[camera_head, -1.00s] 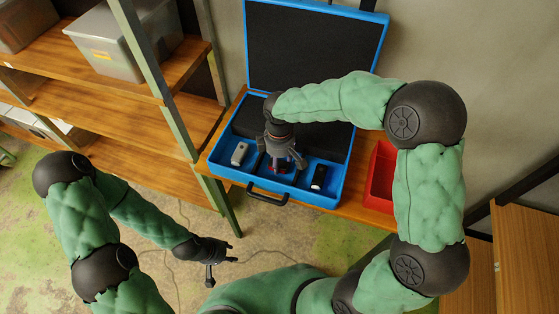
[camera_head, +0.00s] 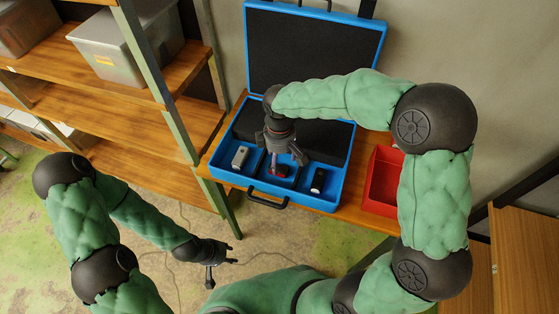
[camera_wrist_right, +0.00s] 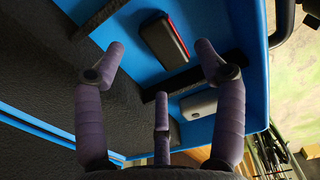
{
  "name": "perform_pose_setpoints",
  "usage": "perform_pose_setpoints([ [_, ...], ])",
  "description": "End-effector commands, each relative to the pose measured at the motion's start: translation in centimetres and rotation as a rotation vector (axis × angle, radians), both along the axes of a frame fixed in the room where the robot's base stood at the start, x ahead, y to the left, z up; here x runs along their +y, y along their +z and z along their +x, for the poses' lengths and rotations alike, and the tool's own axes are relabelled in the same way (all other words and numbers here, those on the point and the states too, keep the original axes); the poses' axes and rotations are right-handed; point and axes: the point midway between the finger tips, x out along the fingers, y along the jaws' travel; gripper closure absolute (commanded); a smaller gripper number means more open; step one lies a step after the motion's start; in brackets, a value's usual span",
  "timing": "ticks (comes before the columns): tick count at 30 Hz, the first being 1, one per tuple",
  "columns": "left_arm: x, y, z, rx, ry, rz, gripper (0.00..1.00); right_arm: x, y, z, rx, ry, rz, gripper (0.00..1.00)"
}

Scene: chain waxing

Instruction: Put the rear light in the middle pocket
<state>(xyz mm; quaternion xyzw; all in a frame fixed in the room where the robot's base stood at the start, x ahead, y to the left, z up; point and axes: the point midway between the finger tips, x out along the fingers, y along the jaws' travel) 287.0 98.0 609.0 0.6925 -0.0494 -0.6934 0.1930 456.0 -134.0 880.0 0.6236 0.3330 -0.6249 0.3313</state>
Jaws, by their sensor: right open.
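The rear light (camera_wrist_right: 163,40), a dark block with a red edge, lies in the middle pocket of the blue case (camera_head: 232,177). In the head view my right gripper mostly hides it. My right gripper (camera_head: 281,160) hangs above the middle pocket. In the right wrist view its purple-grey fingers (camera_wrist_right: 160,62) are spread, with nothing between them, and apart from the light. My left gripper (camera_head: 220,268) is low at the left, away from the case, with its fingers apart and empty.
A silver-grey device (camera_head: 240,157) sits in the left pocket and a black one (camera_head: 318,181) in the right pocket. The case lid (camera_head: 316,45) stands open behind. A red bin (camera_head: 382,180) is right of the case; shelves (camera_head: 110,110) are at the left.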

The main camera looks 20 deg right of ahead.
Motion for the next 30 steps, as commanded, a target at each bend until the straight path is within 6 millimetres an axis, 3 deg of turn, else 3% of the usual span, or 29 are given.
perform_pose_setpoints([
  [1, 0.0, 0.8, 0.0, 0.0, 0.0, 0.0, 0.6, 0.0, 1.6, 0.1, -0.004, -0.001, 0.001, 0.29],
  [3, 0.0, 1.3, 0.0, 0.0, 0.0, 0.0, 0.6, 0.0, 3.0, 0.1, -0.004, -0.002, 0.002, 0.29],
  [12, 0.0, 2.7, 0.0, 0.0, 0.0, 0.0, 0.6, 0.0, 7.3, 0.1, -0.002, 0.0, 0.001, 0.29],
  [30, 0.0, 2.8, 0.0, 0.0, 0.0, 0.0, 0.6, 0.0, 8.1, 0.0, -0.001, -0.001, 0.001, 0.29],
])
